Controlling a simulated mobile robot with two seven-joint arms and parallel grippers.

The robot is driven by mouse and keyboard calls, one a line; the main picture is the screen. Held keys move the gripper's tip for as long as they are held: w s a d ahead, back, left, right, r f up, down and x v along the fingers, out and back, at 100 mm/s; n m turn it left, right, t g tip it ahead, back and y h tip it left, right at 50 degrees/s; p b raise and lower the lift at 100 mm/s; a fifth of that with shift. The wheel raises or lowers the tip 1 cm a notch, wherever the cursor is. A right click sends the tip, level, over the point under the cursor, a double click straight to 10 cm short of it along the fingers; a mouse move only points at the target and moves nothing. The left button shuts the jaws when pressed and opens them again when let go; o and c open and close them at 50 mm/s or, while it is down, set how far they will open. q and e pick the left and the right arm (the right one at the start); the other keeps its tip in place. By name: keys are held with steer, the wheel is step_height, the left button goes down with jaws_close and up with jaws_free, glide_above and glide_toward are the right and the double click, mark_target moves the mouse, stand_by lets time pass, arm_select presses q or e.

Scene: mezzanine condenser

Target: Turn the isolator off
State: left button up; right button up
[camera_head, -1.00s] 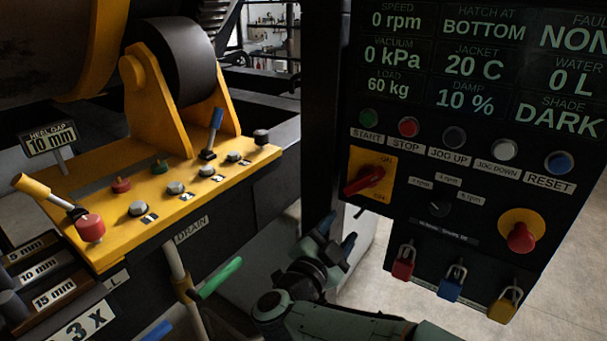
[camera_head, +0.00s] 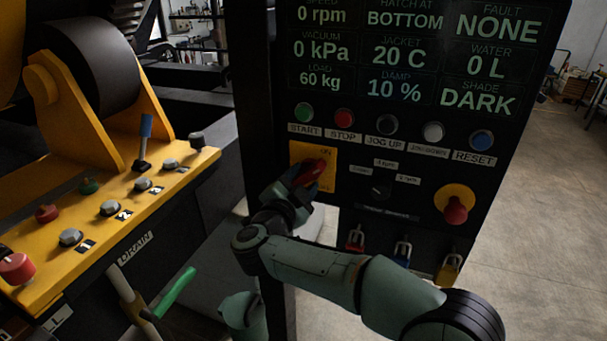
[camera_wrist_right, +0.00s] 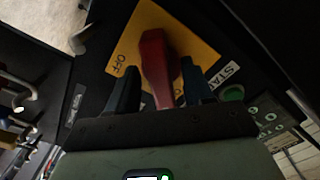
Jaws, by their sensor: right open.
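The isolator is a red rotary handle (camera_head: 314,168) on a yellow plate (camera_head: 326,152) on the dark control panel. Its handle slants across the plate in the head view. My right gripper (camera_head: 304,183) is at the isolator with its fingers partly covering the plate. In the right wrist view, the open fingers (camera_wrist_right: 160,88) stand on either side of the red handle (camera_wrist_right: 156,60), with gaps visible beside it. The OFF label (camera_wrist_right: 121,64) shows on the plate there. My left gripper is not in view.
Start (camera_head: 303,113), stop and other buttons sit above the isolator. A red emergency knob (camera_head: 455,208) is to the right, with padlocks (camera_head: 403,252) hanging below. A yellow console (camera_head: 110,240) with levers stands left. Open floor (camera_head: 530,220) lies right of the panel.

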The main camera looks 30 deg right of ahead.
steer(key=shift+w+d, duration=0.5)
steer(key=shift+d, duration=0.05)
jaws_close()
